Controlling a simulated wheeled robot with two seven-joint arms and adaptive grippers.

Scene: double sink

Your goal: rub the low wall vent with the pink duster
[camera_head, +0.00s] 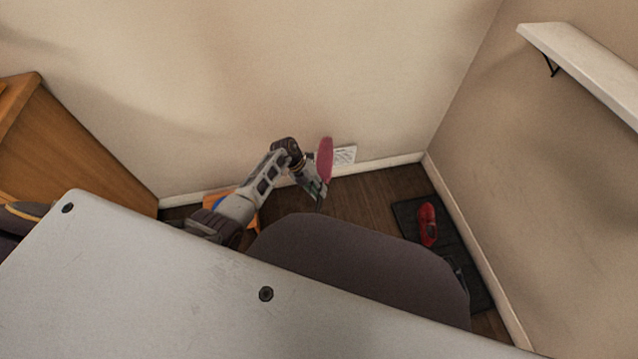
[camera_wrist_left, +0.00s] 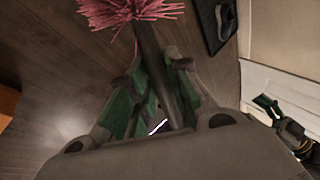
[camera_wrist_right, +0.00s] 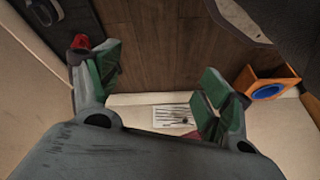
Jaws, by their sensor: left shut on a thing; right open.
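The low wall vent (camera_head: 345,155) is a small white slatted plate at the foot of the back wall. It also shows between my right fingers in the right wrist view (camera_wrist_right: 173,116). My left gripper (camera_head: 318,190) is shut on the dark handle of the pink duster (camera_head: 325,160). In the left wrist view, the duster's bristly head (camera_wrist_left: 130,12) sticks out beyond the fingers. In the head view, the duster overlaps the vent's left side; I cannot tell whether they touch. My right gripper (camera_wrist_right: 160,85) is open and empty, and I cannot make it out in the head view.
A dark mat (camera_head: 405,215) with a red shoe (camera_head: 427,224) lies by the right wall. An orange box with a blue ring (camera_wrist_right: 265,85) stands on the floor. A wooden cabinet (camera_head: 85,145) is at left, and a white shelf (camera_head: 585,65) juts out at upper right.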

